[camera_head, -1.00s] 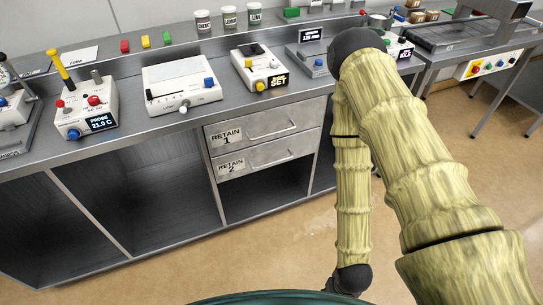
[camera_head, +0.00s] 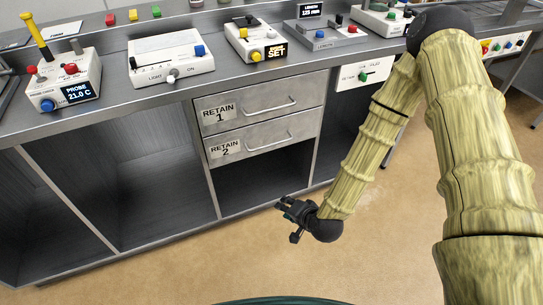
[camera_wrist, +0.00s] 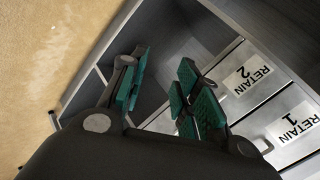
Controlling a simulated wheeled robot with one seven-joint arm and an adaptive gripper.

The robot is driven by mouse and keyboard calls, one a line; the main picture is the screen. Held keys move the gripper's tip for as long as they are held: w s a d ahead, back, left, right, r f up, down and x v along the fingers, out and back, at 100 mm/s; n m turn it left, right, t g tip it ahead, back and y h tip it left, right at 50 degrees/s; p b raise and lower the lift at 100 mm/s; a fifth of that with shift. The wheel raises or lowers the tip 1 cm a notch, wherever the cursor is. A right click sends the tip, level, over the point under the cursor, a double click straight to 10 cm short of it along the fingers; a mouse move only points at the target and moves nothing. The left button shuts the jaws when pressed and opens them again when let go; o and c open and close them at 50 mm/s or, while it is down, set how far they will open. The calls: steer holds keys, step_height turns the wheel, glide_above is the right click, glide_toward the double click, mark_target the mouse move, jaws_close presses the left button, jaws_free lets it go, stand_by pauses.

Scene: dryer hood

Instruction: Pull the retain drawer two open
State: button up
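The retain drawer two (camera_head: 270,138) is a grey metal front with a bar handle and a "RETAIN 2" label, below the retain drawer one (camera_head: 270,103). Both look shut in the head view. In the wrist view, drawer two (camera_wrist: 252,98) appears sideways at the right, with drawer one (camera_wrist: 283,125) beyond it. My gripper (camera_head: 288,210) is below and in front of drawer two, near the open bay under it, apart from the handle. In the wrist view my gripper (camera_wrist: 163,88) has its green-padded fingers spread with nothing between them.
An open bay (camera_head: 255,185) lies under the drawers, and wider open bays stand to the left. The countertop (camera_head: 130,105) above carries several instruments. A white panel with a green knob (camera_head: 363,75) is right of the drawers. The floor in front is clear.

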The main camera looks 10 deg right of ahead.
steer(key=w+r+m+t+b, duration=0.2)
steer(key=w+m+t+b, duration=0.1)
steer(key=w, duration=0.5)
steer(key=m+t+b, duration=0.3)
glide_toward(272, 145)
steer(key=x, duration=1)
steer(key=shift+w+f+b, duration=0.2)
steer(key=shift+w+b, duration=0.05)
steer(key=shift+b, duration=0.15)
jaws_close()
